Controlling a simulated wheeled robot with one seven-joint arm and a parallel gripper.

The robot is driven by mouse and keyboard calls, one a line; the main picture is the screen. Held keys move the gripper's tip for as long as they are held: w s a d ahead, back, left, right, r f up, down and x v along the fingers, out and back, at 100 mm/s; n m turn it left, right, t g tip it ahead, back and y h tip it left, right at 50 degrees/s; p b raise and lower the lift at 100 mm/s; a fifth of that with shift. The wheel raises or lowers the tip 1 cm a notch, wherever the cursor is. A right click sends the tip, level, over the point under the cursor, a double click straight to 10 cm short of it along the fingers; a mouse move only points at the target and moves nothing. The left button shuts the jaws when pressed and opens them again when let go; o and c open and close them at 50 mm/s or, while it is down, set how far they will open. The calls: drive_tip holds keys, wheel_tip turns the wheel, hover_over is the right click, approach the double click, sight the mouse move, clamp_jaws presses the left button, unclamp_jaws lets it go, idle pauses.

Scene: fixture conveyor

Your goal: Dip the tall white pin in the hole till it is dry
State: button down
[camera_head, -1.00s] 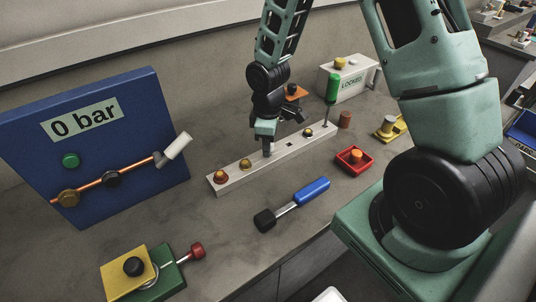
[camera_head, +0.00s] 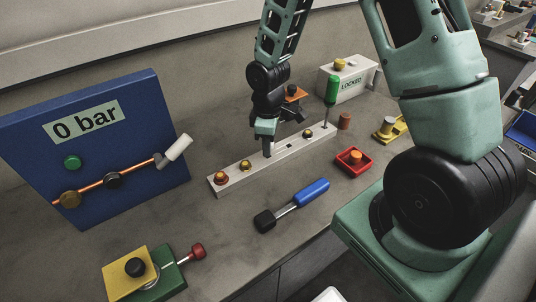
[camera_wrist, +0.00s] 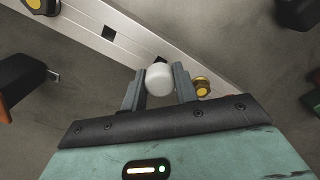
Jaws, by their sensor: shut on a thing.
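The white pin (camera_wrist: 159,78) shows end-on as a round pale top between my fingers in the wrist view. My gripper (camera_wrist: 159,90) is shut on it. The long pale bar (camera_wrist: 72,27) with square holes runs under the fingers. One dark hole (camera_wrist: 161,59) shows right beside the pin's top, partly covered by it, and another hole (camera_wrist: 108,33) is farther up the bar. In the head view my gripper (camera_head: 267,148) points down at the middle of the bar (camera_head: 228,181). The pin's lower end is hidden, so I cannot tell how deep it sits.
A blue-handled tool (camera_head: 311,191) lies in front. The blue "0 bar" panel (camera_head: 133,190) is left. A red tray (camera_head: 341,163) is right.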

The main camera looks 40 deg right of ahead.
drive_tip(key=shift+r+p, duration=0.65)
drive_tip(key=shift+r, duration=0.1)
idle(0.3)
drive_tip(key=shift+r+p, duration=3.15)
drive_tip(key=shift+r, duration=0.35)
